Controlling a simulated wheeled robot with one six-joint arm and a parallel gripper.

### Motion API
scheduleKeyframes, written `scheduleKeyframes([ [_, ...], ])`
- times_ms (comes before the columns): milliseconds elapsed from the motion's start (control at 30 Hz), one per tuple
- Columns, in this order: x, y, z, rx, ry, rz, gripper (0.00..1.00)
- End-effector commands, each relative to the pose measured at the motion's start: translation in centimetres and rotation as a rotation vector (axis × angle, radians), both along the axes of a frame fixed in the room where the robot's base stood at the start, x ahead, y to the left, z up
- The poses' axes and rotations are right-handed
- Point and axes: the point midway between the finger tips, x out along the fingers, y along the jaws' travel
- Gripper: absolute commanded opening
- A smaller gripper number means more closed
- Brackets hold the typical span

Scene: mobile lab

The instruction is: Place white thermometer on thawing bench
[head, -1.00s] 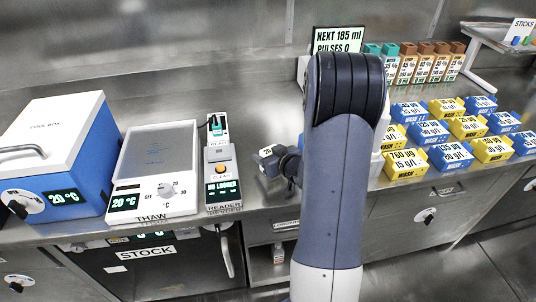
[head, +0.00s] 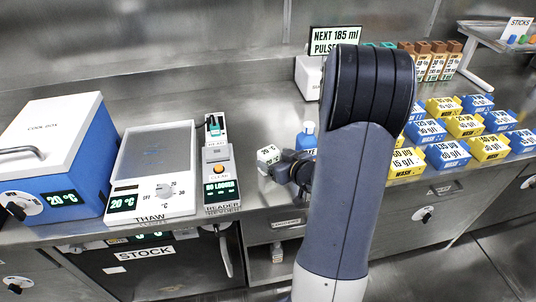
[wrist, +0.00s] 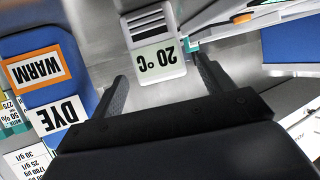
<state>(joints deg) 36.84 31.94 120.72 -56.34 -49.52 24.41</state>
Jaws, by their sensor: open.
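The white thermometer (head: 268,155), with a "20 °C" display, stands on the steel counter right of the reader. In the wrist view the thermometer (wrist: 156,48) lies ahead, between the lines of my two fingers. My gripper (head: 280,169) is open beside it; in the wrist view the fingertips of my gripper (wrist: 160,72) are apart, one to each side of its near end. I cannot tell whether they touch it. The thawing bench (head: 183,141), a white unit with a grey top plate, a dial, a "20 °C" display and a THAW label, stands farther left.
The reader (head: 220,165) stands between the thawing bench and the thermometer. A blue cool box (head: 95,150) is at the far left. A blue bottle labelled DYE and WARM (wrist: 35,70) stands close to my gripper. Blue and yellow boxes (head: 446,155) fill the right counter.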

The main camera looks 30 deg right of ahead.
Motion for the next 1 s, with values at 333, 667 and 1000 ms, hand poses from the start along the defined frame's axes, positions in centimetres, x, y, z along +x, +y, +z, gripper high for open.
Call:
scheduleKeyframes([
  [333,-5.0,-0.6,2.2,-0.001,-0.001,-0.002,0.76],
  [667,-5.6,-0.6,2.3,0.001,0.0,0.0,0.76],
  [1000,-4.3,-0.4,1.7,0.0,-0.001,0.003,0.76],
])
